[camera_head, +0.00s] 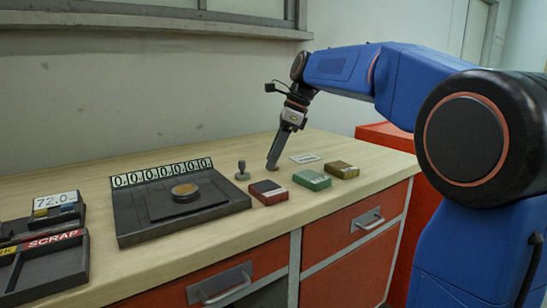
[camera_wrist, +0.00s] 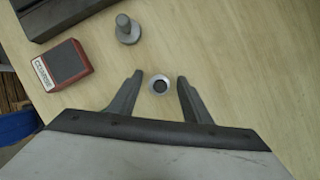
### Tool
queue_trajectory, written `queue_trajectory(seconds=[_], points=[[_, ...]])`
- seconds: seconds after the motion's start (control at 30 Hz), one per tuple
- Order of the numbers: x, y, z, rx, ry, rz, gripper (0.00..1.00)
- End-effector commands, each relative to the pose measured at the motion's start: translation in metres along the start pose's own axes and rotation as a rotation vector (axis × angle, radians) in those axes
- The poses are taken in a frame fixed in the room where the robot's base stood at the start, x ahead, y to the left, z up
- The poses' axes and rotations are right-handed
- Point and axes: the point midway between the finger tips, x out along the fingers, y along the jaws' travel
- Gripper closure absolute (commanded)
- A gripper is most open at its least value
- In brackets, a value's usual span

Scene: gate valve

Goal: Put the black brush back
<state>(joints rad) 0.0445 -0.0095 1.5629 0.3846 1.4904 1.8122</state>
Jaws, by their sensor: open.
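I cannot pick out a black brush for certain in either view. My gripper (camera_head: 273,166) points down low over the wooden bench, right of the grey knobbed piece. In the wrist view my gripper (camera_wrist: 160,78) is open, with its two dark fingers spread. A small round piece with a pale rim and dark centre (camera_wrist: 159,85) shows between the fingers. Whether the fingers touch it, and how tall it is, I cannot tell. In the head view the gripper hides most of that spot.
A grey knobbed piece (camera_head: 242,171) and red box (camera_head: 268,192) stand close to my gripper. Green (camera_head: 312,180) and olive boxes (camera_head: 342,170) sit right. A dark scale (camera_head: 135,225) bearing a disc (camera_head: 185,192) and a SCRAP tray (camera_head: 50,270) stand left. A wall rises behind.

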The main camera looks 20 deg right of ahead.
Motion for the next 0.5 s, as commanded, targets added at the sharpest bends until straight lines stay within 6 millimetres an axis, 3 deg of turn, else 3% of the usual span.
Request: queue_trajectory(seconds=[0.17,0.5], points=[[-0.022,-0.001,0.000,0.000,-0.001,-0.003,0.56],[-0.087,-0.001,0.000,0.001,-0.001,-0.004,0.56]])
